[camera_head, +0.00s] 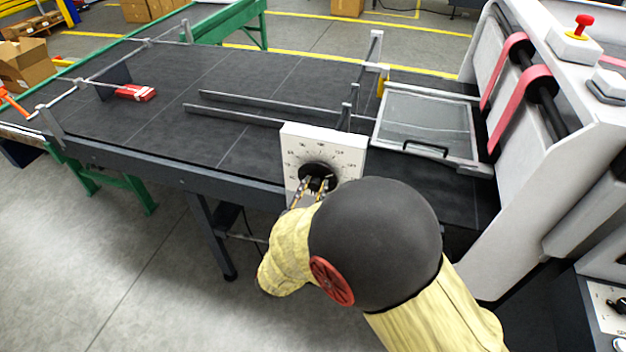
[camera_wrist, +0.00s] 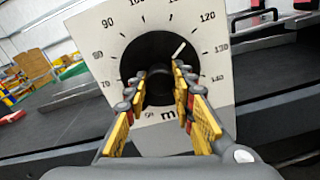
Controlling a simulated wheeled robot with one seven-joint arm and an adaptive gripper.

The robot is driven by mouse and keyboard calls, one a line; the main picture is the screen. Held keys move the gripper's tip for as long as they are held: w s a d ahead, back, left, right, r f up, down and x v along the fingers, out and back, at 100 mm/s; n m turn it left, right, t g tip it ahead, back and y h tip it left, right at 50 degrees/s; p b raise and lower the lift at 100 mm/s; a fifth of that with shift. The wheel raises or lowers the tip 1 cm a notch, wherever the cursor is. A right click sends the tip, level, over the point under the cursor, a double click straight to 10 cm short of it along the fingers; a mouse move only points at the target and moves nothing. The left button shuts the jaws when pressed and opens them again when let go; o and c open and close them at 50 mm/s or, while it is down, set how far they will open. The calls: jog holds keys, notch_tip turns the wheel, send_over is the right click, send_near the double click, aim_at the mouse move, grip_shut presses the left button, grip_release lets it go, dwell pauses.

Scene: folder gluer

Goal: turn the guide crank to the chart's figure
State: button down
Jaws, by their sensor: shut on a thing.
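The white dial plate (camera_head: 347,154) stands at the near edge of the dark table and faces me; it fills the middle of the wrist view (camera_wrist: 125,22). Its figures run around a black round guide crank (camera_head: 315,168), which shows as a black disc (camera_wrist: 150,46) in the wrist view. A short white pointer line on the disc points up and right, close to the 120 figure. My gripper (camera_wrist: 160,88) is shut on the crank's central knob, with yellow-padded fingers on both sides. The fingers hide part of the knob. I cannot make out the chart.
A grey-framed clear cover (camera_head: 425,125) lies right of the dial, beside a white machine housing with red belts (camera_head: 508,65) and a red button (camera_head: 584,22). Metal guide rails (camera_head: 240,115) and a red packet (camera_head: 136,93) lie on the table (camera_head: 180,135).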

jog(key=n+p, duration=0.4)
jog(key=shift+r+n+p, duration=0.2)
jog(key=shift+n+p, duration=0.1)
jog(key=shift+p, duration=0.05)
jog(key=n+p, duration=0.3)
jog(key=p, duration=0.1)
jog(key=shift+n, duration=0.3)
jog(key=n+p, duration=0.4)
jog(key=shift+f+n+p, duration=0.1)
jog(key=shift+n+p, duration=1.6)
jog(key=shift+n, duration=0.4)
jog(key=c, duration=1.5)
grip_release()
jog(key=shift+s, duration=0.1)
